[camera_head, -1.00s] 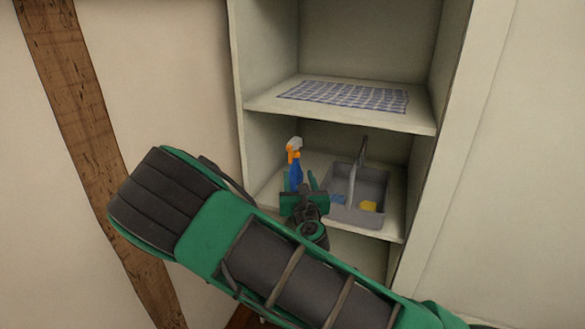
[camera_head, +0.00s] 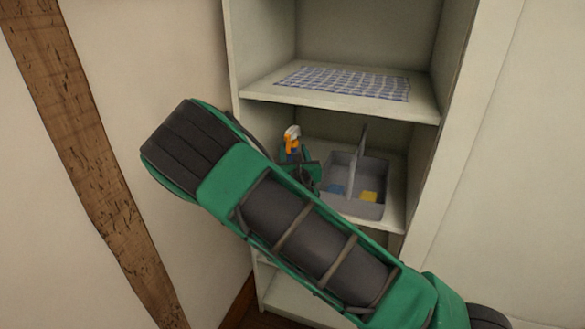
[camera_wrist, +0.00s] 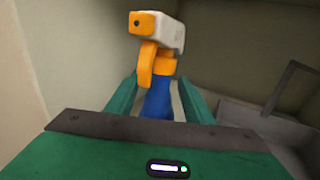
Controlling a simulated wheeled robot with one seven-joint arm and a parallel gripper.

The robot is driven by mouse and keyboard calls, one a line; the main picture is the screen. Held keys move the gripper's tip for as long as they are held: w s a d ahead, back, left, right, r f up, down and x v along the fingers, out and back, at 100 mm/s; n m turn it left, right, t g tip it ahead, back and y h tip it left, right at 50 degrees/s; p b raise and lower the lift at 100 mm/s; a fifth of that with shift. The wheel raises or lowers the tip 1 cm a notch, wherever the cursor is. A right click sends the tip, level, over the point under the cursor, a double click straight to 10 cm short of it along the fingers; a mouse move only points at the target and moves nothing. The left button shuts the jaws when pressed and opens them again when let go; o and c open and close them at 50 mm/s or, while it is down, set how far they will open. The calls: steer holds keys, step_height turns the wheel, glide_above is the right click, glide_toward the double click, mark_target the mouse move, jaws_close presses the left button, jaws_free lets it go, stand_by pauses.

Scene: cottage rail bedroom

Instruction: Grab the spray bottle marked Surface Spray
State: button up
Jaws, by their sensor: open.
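The spray bottle (camera_head: 292,144) has a blue body with an orange and white spray head. It stands upright on the middle shelf, left of the grey caddy. In the wrist view the spray bottle (camera_wrist: 155,65) shows its orange nozzle and trigger facing me. My gripper (camera_wrist: 158,100) is open, with one green finger on each side of the blue body. I cannot tell whether the fingers touch it. In the head view my gripper (camera_head: 303,172) is at the bottle, partly hidden by my arm. The bottle's lower part and any label are hidden.
A grey caddy (camera_head: 340,204) with an upright handle, holding blue and yellow items, stands close to the right of my gripper. Above is a shelf (camera_head: 415,113) with a blue checked cloth (camera_head: 345,83). The cabinet's left wall is close by.

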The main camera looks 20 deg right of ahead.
steer(key=w, duration=0.3)
steer(key=shift+w+d, duration=0.15)
steer(key=shift+d, duration=0.1)
jaws_close()
stand_by(1.2)
